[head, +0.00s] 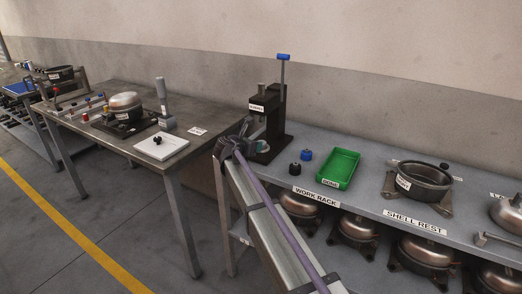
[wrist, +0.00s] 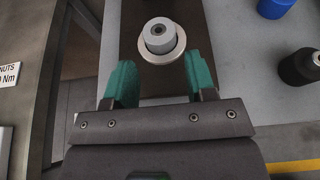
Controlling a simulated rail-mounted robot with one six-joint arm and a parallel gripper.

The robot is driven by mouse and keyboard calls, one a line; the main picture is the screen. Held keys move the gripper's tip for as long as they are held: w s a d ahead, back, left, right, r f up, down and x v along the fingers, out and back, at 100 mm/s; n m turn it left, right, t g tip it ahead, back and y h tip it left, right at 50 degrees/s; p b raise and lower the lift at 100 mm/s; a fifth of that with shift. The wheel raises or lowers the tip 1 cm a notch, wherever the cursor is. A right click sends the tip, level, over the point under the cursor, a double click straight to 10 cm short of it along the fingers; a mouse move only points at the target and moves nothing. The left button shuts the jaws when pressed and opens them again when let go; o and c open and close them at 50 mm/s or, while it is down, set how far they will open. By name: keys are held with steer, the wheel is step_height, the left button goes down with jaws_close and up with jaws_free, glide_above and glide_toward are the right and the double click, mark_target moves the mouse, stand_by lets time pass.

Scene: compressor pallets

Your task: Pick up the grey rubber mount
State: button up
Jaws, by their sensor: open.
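The grey rubber mount (wrist: 159,36) is a short round cylinder with a hole in its top. In the wrist view it stands upright on a pale round disc (wrist: 177,54) on the dark base of the press (wrist: 135,22). My gripper (wrist: 161,72) has two green fingers spread apart, with nothing between them. The mount lies just beyond the fingertips, roughly centred between them, and no contact shows. In the head view my arm reaches to the black press (head: 284,118); the mount cannot be made out clearly there.
A black mount (head: 294,169) and a blue mount (head: 306,155) stand right of the press, by a green tray (head: 340,167). A dark shell (head: 424,183) rests further right on the grey bench (head: 365,200). A separate table (head: 90,130) with parts stands left.

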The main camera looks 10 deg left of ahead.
steer(key=shift+x, duration=0.8)
steer(key=b+x, duration=0.2)
steer(key=x, duration=0.3)
steer(key=shift+w, duration=0.15)
steer(key=shift+c, duration=0.2)
steer(key=c, duration=0.5)
steer(key=shift+c, duration=0.2)
steer(key=shift+r+p, duration=0.5)
steer(key=shift+p, duration=0.05)
step_height(320, 180, up, 3)
steer(key=p, duration=0.3)
steer(key=shift+r, duration=0.1)
steer(key=s+a, duration=0.3)
steer(key=s, duration=0.5)
steer(key=s+a, duration=0.4)
steer(key=s, duration=0.4)
steer(key=shift+s+a+f, duration=0.2)
steer(key=shift+s+f, duration=0.1)
